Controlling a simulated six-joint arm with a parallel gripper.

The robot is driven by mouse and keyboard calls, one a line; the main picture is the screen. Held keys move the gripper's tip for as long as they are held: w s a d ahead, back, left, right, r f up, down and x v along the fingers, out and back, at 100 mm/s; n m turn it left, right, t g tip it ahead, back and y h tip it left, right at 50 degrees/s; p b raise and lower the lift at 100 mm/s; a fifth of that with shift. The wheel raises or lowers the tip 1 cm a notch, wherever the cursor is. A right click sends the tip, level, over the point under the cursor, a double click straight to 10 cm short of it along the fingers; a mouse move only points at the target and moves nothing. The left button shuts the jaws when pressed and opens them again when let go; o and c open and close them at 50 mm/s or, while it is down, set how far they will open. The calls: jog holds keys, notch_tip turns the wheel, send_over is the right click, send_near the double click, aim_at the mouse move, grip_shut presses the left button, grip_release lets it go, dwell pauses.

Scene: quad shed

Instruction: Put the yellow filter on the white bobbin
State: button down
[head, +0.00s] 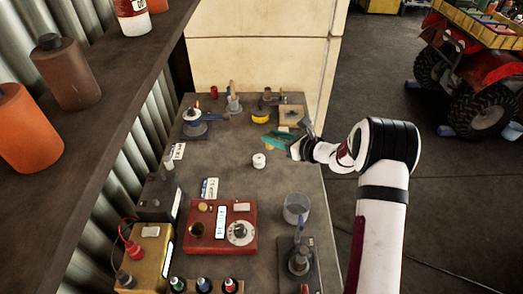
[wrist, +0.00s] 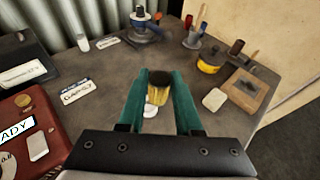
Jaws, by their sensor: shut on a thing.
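My gripper (head: 272,140) has teal fingers, and in the wrist view (wrist: 160,82) they are shut on the yellow filter (wrist: 158,96), which has a dark top. In the head view a little of the yellow filter (head: 269,148) shows below the fingers; the rest is hidden. The white bobbin (head: 259,160) stands on the bench, just nearer the camera than the held filter and apart from it in the head view. In the wrist view the white bobbin (wrist: 149,111) is partly hidden by the filter.
A yellow, dark-topped object (head: 260,116) and a wooden block (head: 290,116) stand farther back. A blue-handled device (head: 194,125) is at back left. A red box with a dial (head: 222,228) and a clear cup (head: 296,208) are nearer. The bench around the bobbin is clear.

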jog(key=a+f, duration=0.1)
jog(key=w+a+f, duration=0.1)
jog(key=a, duration=0.1)
jog(key=shift+w, duration=0.15)
jog(key=f, duration=0.4)
jog(key=shift+a+f, duration=0.1)
jog(key=shift+a, duration=0.15)
jog(key=shift+f, duration=0.1)
jog(key=c, duration=0.6)
grip_release()
